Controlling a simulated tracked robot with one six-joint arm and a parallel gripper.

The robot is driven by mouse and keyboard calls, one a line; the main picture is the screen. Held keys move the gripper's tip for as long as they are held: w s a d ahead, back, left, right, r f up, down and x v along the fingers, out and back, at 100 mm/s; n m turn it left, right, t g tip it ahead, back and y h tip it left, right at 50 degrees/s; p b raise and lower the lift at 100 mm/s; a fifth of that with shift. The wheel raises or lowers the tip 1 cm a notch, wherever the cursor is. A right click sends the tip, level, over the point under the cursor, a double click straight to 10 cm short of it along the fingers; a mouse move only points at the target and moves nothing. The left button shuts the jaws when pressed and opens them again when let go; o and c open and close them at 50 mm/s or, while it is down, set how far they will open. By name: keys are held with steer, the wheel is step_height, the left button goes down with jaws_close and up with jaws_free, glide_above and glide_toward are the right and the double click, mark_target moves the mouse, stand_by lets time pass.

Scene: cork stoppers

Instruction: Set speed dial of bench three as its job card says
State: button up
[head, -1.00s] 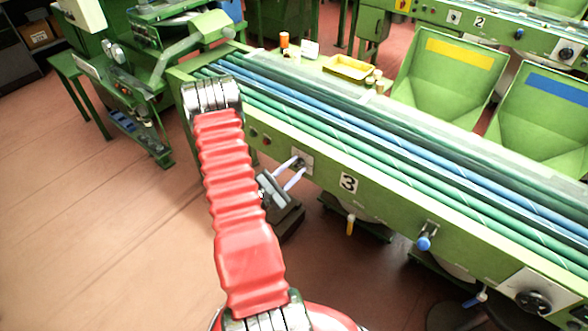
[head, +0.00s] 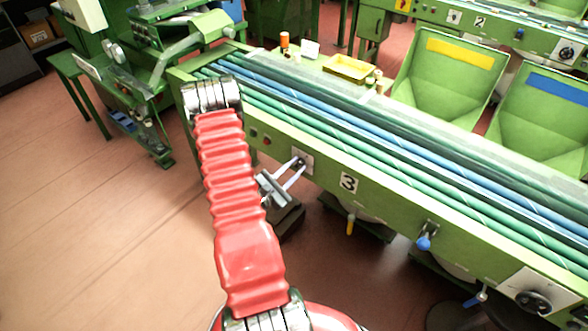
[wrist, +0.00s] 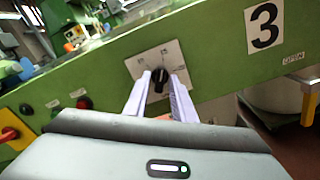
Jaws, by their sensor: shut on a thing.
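Bench three is the long green bench (head: 390,212) with a "3" plate (head: 348,182) on its front. Its black speed dial (wrist: 159,79) sits on a pale square plate (wrist: 176,55) left of the "3". My gripper (head: 299,164) reaches the dial from the front. In the wrist view its two pale fingers stand on either side of the knob, shut on it. The knob shows as a dark upright shape, tilted slightly; the scale marks are too small to read.
Red and green buttons and a red-on-yellow switch (wrist: 9,134) lie left of the dial. Open floor lies to the left.

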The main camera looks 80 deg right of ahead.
steer(key=o, duration=0.7)
steer(key=shift+o, duration=0.2)
steer(key=v, duration=1.3)
steer(key=shift+w+a, duration=0.2)
steer(key=shift+a, duration=0.15)
